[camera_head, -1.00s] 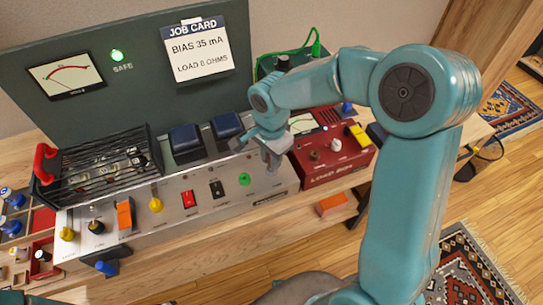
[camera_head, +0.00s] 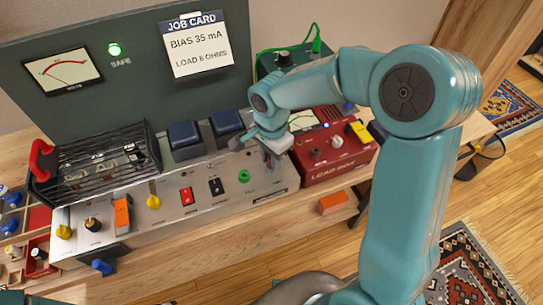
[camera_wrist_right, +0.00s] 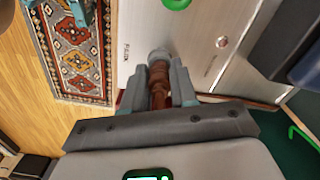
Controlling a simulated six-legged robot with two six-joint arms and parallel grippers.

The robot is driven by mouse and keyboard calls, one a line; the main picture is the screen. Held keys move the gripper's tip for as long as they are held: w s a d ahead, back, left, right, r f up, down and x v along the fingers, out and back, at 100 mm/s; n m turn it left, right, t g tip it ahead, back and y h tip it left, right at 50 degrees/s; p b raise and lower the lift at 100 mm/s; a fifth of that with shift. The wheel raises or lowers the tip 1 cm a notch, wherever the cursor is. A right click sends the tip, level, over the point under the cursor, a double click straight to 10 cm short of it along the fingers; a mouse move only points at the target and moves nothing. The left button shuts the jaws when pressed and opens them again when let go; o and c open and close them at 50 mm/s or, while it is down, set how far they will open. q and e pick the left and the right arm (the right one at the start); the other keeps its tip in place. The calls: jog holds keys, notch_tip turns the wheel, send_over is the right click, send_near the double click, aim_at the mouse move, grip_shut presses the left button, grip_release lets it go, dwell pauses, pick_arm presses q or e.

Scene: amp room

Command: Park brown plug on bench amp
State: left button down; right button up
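The brown plug (camera_wrist_right: 159,76) stands between the two fingers of my right gripper (camera_wrist_right: 160,85) in the right wrist view. Its grey end meets the amp's pale metal panel beside printed lettering. In the head view my right gripper (camera_head: 272,155) is over the right end of the bench amp (camera_head: 262,190). Its fingers look parted, one on each side of the plug, with a reddish-brown strip showing between them. Any slight finger contact is too small to make out. My left gripper is not in view.
The red load box (camera_head: 325,172) stands close to the right of my right gripper. A green socket (camera_head: 244,176) and switches lie to its left on the amp. A black cage (camera_head: 95,165) and more plugs are at far left.

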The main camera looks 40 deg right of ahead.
jog(key=o, duration=0.3)
notch_tip(320, 180, up, 16)
jog(key=shift+r+p, duration=0.2)
jog(key=shift+p, duration=0.45)
jog(key=shift+s, duration=0.1)
